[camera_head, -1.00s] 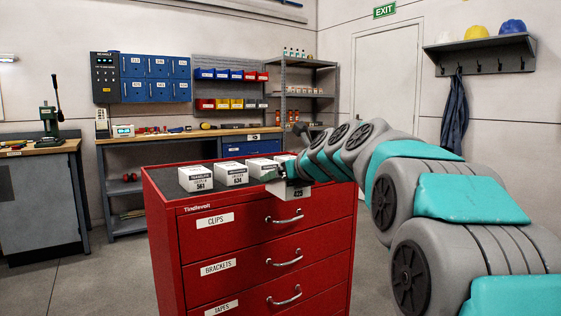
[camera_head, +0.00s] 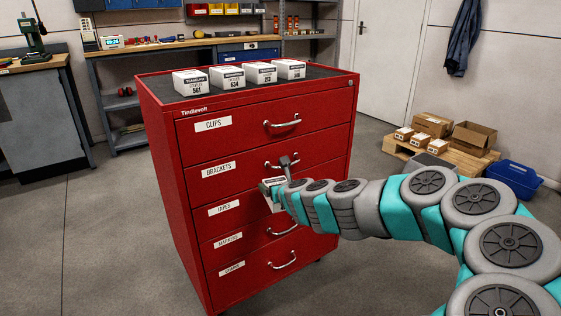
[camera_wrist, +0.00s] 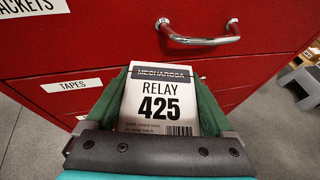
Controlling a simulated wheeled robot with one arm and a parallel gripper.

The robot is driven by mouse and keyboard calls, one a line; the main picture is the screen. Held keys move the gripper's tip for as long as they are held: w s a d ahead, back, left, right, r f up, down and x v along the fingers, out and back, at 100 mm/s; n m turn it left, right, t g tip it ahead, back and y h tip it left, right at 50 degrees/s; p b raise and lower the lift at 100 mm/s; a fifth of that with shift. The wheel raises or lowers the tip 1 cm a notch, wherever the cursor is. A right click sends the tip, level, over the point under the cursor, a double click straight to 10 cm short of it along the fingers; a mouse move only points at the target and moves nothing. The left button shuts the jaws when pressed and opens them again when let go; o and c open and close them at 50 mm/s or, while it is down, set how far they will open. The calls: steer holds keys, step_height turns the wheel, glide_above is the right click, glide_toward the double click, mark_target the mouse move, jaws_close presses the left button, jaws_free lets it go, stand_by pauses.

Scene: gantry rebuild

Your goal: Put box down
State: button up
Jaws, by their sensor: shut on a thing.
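My gripper (camera_head: 272,190) is shut on a white box (camera_wrist: 160,98) labelled "RELAY 425", with a finger along each side of it in the wrist view. The box also shows in the head view (camera_head: 267,184), partly hidden by my arm. It is held in the air in front of the red drawer cabinet (camera_head: 165,145), at about the height of the drawers marked brackets and tapes. I cannot tell whether it touches the cabinet front.
Several white boxes (camera_head: 229,77) stand in a row on the cabinet's dark top. A pallet (camera_head: 466,158) with cartons and a blue bin (camera_head: 513,178) are on the floor at right. Drawer handles (camera_wrist: 198,38) stick out near the held box. Open floor lies left of the cabinet.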

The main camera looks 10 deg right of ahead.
step_height(320, 180, down, 11)
steer(key=a+m+h, duration=0.1)
steer(key=a, duration=0.1)
stand_by(0.5)
